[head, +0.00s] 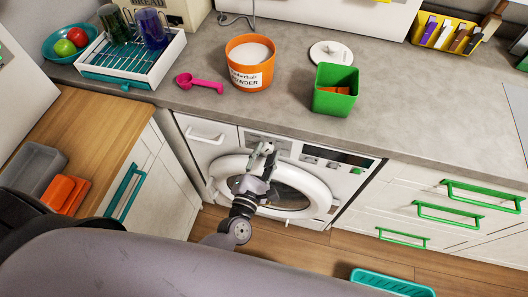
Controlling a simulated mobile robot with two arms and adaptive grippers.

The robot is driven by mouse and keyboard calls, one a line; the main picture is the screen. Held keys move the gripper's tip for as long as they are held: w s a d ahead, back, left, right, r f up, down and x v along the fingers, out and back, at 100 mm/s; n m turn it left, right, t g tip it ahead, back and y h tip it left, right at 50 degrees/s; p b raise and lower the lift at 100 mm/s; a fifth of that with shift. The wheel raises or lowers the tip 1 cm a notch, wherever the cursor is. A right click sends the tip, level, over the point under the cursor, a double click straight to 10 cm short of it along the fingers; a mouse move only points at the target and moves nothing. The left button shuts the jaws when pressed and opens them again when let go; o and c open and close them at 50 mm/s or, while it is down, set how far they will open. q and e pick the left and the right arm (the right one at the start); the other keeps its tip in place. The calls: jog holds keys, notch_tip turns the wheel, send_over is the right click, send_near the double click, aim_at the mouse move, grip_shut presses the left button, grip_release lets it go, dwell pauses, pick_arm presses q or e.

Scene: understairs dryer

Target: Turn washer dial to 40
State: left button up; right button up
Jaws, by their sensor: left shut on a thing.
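The white washer (318,183) stands under the grey counter, with its round door and a control panel (311,150) along its top front edge. My left gripper (264,149) is at the panel, left of its middle, and is shut on the washer dial. The gripper covers the dial, so I cannot read its setting or mark. My right gripper is not in view.
The counter (415,112) overhangs the washer. On it stand an orange powder tub (250,77), a pink scoop (198,83), a green box (336,98) and a dish rack (105,72). Green-handled drawers (455,212) are to the right; a teal basket (390,283) is on the floor.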

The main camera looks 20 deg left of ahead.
pick_arm(q)
jog(key=m+p, duration=0.1)
jog(key=m, duration=0.2)
jog(key=shift+d+r+m, duration=0.1)
jog(key=shift+r+m, duration=0.05)
jog(key=shift+m, duration=0.15)
jog(key=m+p, duration=0.2)
jog(key=m, duration=0.2)
jog(key=m+p, duration=0.1)
jog(key=m, duration=0.1)
jog(key=m+y, duration=0.1)
jog(key=m, duration=0.1)
jog(key=shift+d+f+p, duration=0.1)
jog(key=shift+f+p, duration=0.15)
jog(key=shift+p, duration=0.05)
jog(key=shift+m, duration=0.3)
jog(key=o, duration=1.1)
jog(key=shift+o, duration=0.2)
jog(key=shift+s, duration=0.1)
